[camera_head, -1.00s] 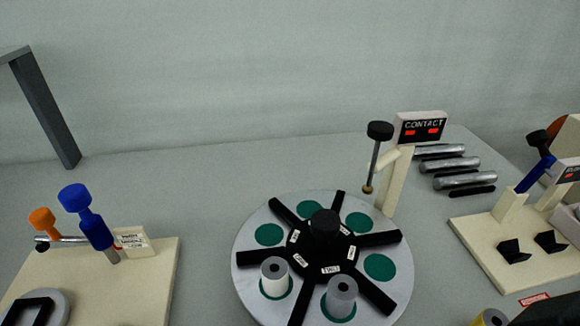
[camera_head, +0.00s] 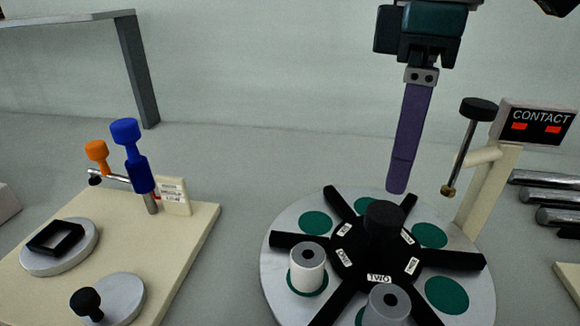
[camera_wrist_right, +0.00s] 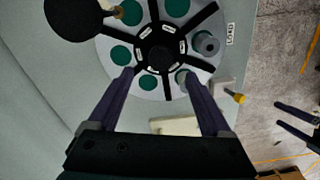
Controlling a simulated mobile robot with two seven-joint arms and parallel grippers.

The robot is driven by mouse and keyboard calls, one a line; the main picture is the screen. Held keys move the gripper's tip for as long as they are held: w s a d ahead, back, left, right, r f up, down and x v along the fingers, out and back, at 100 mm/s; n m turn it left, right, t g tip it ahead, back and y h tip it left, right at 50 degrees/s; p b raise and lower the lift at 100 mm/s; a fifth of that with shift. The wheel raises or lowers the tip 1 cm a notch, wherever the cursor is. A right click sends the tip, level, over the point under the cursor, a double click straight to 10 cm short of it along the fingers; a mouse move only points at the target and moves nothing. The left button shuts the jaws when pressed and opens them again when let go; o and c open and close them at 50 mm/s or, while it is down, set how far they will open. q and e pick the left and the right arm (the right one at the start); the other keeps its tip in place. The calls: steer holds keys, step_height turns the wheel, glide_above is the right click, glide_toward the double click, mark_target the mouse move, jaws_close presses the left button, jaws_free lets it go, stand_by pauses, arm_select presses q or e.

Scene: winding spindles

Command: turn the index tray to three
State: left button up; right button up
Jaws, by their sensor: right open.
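The index tray (camera_head: 278,265) is a round grey disc with green spots and a black spoked hub. The hub carries a black knob (camera_head: 384,220) and word labels. The label TWO (camera_head: 379,278) faces the front. A white spool (camera_head: 308,267) and a grey spool (camera_head: 387,303) stand on the tray's near side. My right gripper (camera_head: 397,188) points down over the far side, behind the knob; one purple finger shows. In the right wrist view its two fingers (camera_wrist_right: 157,75) are wide apart and empty, with the tray (camera_wrist_right: 113,80) beyond. Dark prongs at that view's right edge may be my left gripper (camera_wrist_right: 295,117).
The CONTACT post (camera_head: 490,190) with its black-topped rod (camera_head: 465,150) stands close to the tray's right rear. A cream board (camera_head: 190,235) with blue and orange pieces lies left. Metal bars (camera_head: 548,197) lie far right. A grey frame (camera_head: 137,75) stands behind.

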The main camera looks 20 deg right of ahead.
mark_target(387, 211)
step_height(387, 211, down, 9)
steer(key=shift+f+b, duration=0.2)
steer(key=shift+b, duration=0.5)
jaws_close()
stand_by(0.3)
